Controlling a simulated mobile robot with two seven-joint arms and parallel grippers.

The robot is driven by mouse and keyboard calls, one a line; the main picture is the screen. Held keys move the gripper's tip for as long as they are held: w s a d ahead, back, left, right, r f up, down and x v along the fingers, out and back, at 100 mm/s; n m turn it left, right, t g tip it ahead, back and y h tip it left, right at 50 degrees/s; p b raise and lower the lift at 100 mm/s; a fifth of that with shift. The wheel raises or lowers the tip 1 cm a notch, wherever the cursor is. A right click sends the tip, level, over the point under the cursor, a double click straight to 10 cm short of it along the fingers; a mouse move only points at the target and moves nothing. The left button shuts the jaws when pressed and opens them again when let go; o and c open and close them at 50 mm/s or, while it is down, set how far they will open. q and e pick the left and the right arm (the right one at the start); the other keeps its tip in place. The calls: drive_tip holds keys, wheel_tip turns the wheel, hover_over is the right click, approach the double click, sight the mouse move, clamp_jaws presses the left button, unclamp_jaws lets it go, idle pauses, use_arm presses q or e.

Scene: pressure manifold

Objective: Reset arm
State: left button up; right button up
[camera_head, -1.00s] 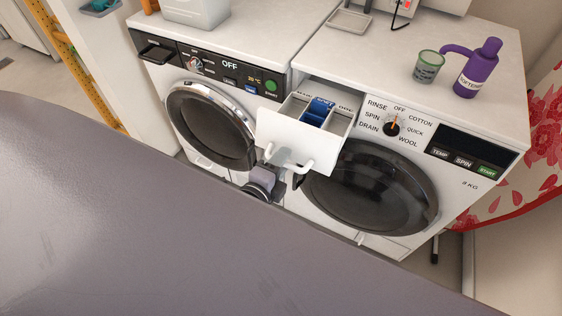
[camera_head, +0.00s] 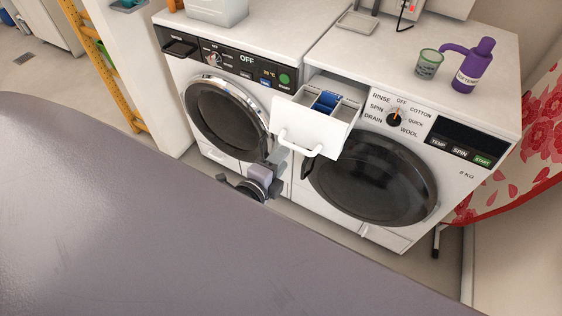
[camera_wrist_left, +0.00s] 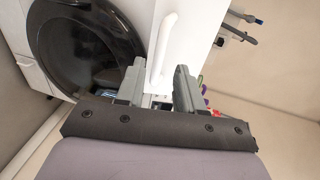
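My left gripper (camera_head: 278,159) is just below and left of the white handle (camera_head: 301,148) on the pulled-out detergent drawer (camera_head: 308,128) of the right-hand washer. In the left wrist view its two fingers (camera_wrist_left: 158,78) stand apart with a gap between them, holding nothing. The drawer handle (camera_wrist_left: 163,45) shows beyond that gap, and I cannot tell its exact distance. The drawer has a blue insert (camera_head: 325,102) among its compartments. A large purple-grey part of my arm fills the lower left of the head view. My right gripper is not in view.
The left machine (camera_head: 177,70) stands beside the right-hand washer (camera_head: 440,185). A purple softener bottle (camera_head: 472,68), a green cup (camera_head: 428,64) and a small tray (camera_head: 357,22) stand on top. A yellow ladder (camera_head: 103,70) is at the left, a red floral cloth (camera_head: 535,150) at the right.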

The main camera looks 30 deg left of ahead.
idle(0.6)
use_arm(q)
drive_tip(key=s+d+f+n+g+h, duration=0.1)
drive_tip(key=s+f+n+g, duration=0.1)
drive_tip(key=s+n, duration=0.5)
drive_tip(key=s+d+f+n+g+h, duration=0.1)
drive_tip(key=s+f+n+g, duration=0.2)
drive_tip(key=s+n, duration=0.5)
drive_tip(key=shift+s+d+f+n, duration=0.2)
drive_tip(key=shift+s+d+n, duration=0.05)
drive_tip(key=shift+d+n, duration=0.05)
